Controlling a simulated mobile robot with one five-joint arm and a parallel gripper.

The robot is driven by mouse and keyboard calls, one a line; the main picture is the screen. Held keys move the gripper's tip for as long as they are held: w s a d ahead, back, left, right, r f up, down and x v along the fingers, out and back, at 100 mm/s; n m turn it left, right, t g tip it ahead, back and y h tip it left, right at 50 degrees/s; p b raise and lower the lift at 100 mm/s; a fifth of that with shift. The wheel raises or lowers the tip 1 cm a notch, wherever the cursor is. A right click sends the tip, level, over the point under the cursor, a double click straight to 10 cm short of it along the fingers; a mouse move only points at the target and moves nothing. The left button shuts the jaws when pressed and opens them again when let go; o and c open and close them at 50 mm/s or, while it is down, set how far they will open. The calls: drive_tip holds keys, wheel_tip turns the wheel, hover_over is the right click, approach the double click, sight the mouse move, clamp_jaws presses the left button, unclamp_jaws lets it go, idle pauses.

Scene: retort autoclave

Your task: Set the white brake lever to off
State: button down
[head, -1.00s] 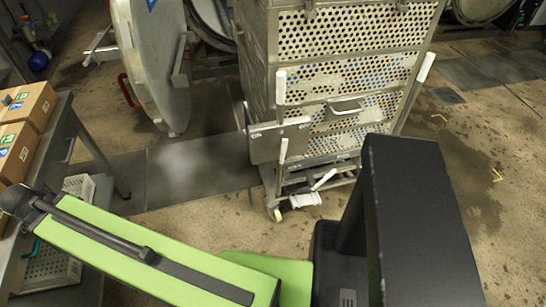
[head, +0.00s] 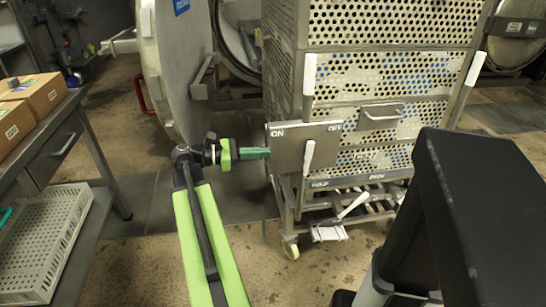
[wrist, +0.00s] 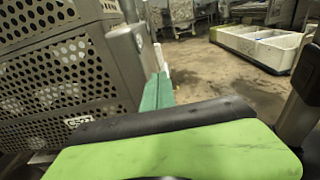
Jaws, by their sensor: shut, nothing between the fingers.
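The white brake lever (head: 308,157) stands nearly upright in front of a grey plate (head: 290,134) on the cart's lower left front. The plate reads ON at its left and OFF at its right; the lever's tip lies between the two words. My gripper (head: 262,153) is shut and empty, its green fingers pointing right at the plate's left edge, left of the lever. I cannot tell whether they touch the plate. In the wrist view the shut fingers (wrist: 157,92) lie beside the grey plate, with a white piece just behind them, perhaps the lever.
The perforated cart (head: 390,60) has white upright handles, and a second white lever (head: 353,205) and pedal (head: 328,233) low down. A round vessel door (head: 175,70) stands behind my arm. A table with boxes (head: 35,90) is at left. Open floor lies in front.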

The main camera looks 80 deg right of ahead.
sight(308, 158)
drive_tip(key=x, duration=1.2)
drive_tip(key=shift+b, duration=0.45)
